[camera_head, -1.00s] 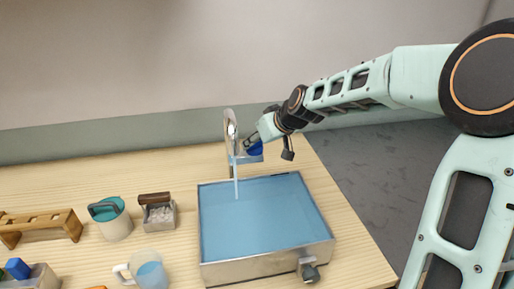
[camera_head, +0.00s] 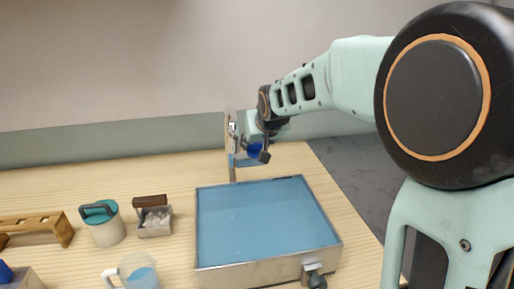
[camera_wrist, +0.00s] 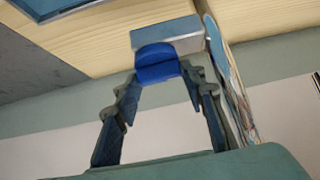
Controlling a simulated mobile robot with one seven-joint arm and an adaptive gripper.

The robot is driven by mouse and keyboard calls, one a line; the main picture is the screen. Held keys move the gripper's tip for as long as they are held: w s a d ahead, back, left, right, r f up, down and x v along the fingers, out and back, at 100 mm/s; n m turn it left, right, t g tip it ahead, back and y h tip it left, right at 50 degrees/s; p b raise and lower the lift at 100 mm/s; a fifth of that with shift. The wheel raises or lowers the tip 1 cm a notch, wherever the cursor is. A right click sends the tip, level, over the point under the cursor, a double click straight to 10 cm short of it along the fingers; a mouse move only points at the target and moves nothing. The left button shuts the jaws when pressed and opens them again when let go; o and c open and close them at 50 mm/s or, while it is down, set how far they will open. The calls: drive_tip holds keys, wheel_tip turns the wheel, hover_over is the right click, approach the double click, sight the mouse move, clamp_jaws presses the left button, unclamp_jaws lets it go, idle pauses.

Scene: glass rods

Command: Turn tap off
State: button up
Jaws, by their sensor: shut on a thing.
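The tap (camera_head: 231,135) is a tall metallic spout at the back of the table, behind a basin (camera_head: 225,267) of blue water. Its blue handle (camera_head: 254,149) shows at the tap's right side, partly hidden by my gripper. In the wrist view the blue handle (camera_wrist: 156,66) is a rounded knob on a metal block (camera_wrist: 168,38). My gripper (camera_wrist: 160,88) has its two fingers on either side of the knob and is shut on it. No water stream falls from the spout into the basin.
A lidded cup (camera_head: 107,228), a small box of white pieces (camera_head: 155,222), a mug (camera_head: 138,273) and a wooden rack (camera_head: 35,232) stand left of the basin. A drain valve (camera_head: 315,277) juts from the basin's front. The table's right edge is close to the basin.

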drive_tip(key=shift+b, duration=0.3)
drive_tip(key=shift+m, duration=0.3)
drive_tip(key=o, duration=1.2)
drive_tip(key=shift+c, duration=0.2)
drive_tip(key=a+v, duration=0.1)
drive_tip(key=v, duration=0.6)
drive_tip(key=shift+s+d+r, duration=0.2)
drive_tip(key=shift+s+d, duration=0.05)
drive_tip(key=shift+d, duration=0.15)
